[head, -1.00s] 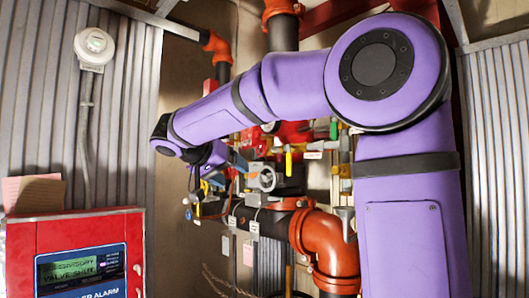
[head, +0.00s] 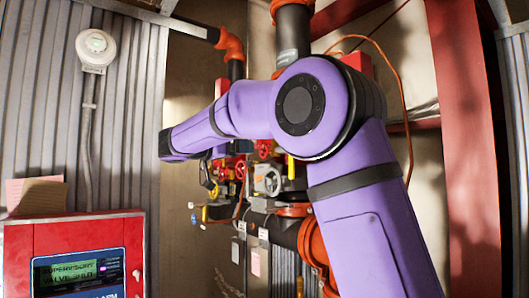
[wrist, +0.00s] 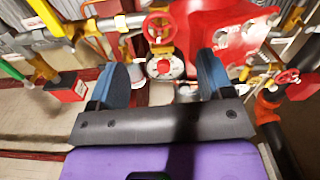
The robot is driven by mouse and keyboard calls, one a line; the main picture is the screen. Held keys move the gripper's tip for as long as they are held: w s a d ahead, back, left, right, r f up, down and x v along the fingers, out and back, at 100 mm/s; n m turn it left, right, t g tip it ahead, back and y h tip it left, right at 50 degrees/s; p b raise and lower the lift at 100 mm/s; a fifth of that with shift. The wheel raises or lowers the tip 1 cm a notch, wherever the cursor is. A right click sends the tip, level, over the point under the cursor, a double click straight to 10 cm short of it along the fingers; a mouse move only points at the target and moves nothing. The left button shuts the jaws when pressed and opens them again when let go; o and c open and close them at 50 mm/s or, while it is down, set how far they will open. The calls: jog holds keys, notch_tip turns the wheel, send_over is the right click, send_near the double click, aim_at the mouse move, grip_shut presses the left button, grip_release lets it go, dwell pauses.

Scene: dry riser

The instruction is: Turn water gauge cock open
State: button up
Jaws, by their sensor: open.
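In the wrist view my gripper (wrist: 162,78) is open, with its two blue-padded fingers wide apart and nothing seen held between them. A small red handwheel (wrist: 160,25) on the pipework shows beyond the gap, with a round fitting with a red centre (wrist: 163,67) below it. A yellow lever (wrist: 45,16) and a green lever (wrist: 10,68) are at the left, apart from the fingers. I cannot tell which fitting is the water gauge cock. In the head view my arm hides the gripper and part of the valve cluster.
A red alarm panel (head: 75,240) stands at lower left. A red steel column (head: 468,130) is at right. A large red body (wrist: 215,30) shows in the wrist view.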

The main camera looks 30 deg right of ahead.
aim_at(262, 150)
jog(key=d, duration=0.8)
jog(key=shift+w+d, duration=0.1)
jog(key=shift+w, duration=0.05)
jog(key=shift+c, duration=0.3)
jog(key=c, duration=0.9)
